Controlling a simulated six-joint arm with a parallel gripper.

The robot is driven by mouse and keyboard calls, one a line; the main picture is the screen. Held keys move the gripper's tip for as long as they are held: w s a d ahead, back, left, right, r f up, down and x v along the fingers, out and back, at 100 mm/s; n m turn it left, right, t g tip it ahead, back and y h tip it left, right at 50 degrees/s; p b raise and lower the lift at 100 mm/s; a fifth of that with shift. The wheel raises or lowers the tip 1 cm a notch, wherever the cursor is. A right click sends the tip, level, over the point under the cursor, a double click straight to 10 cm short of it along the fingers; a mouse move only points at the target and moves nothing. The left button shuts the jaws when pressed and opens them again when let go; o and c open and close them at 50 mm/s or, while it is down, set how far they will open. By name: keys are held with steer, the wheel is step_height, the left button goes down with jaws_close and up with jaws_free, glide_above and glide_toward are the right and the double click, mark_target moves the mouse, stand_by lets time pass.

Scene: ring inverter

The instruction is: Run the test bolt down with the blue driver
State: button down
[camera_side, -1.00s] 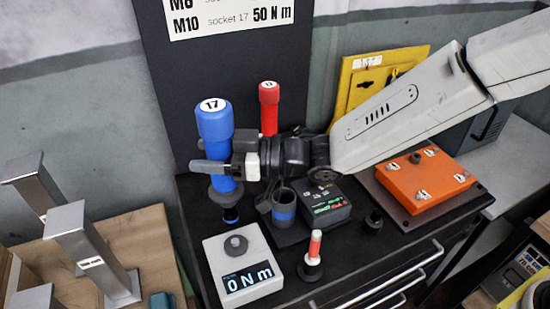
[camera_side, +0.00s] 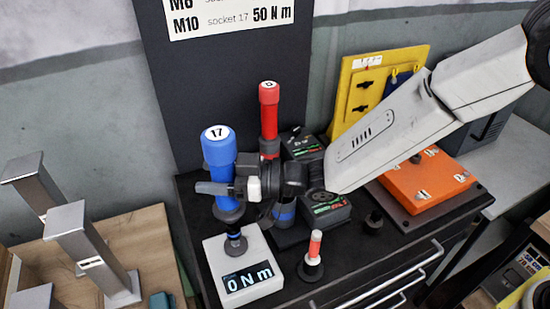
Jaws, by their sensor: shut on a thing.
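The blue driver (camera_side: 219,152), marked 17 on its top cap, stands upright in my gripper (camera_side: 228,190). My gripper is shut around its lower body. The driver's dark socket end (camera_side: 235,243) is over the test bolt on the white tester box (camera_side: 213,266), and the bolt is hidden by it. I cannot tell whether the socket is fully seated. The tester's display (camera_side: 247,277) reads 0 N m.
A red driver (camera_side: 269,120) stands behind my gripper, with black battery packs (camera_side: 325,207) beside it. A small red-and-white tool (camera_side: 314,250) stands right of the tester. An orange case (camera_side: 430,180) lies at the right. Metal posts (camera_side: 85,250) stand at the left.

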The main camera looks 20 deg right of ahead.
steer(key=shift+f, duration=2.15)
stand_by(2.5)
steer(key=shift+r, duration=2.8)
steer(key=shift+w, duration=0.1)
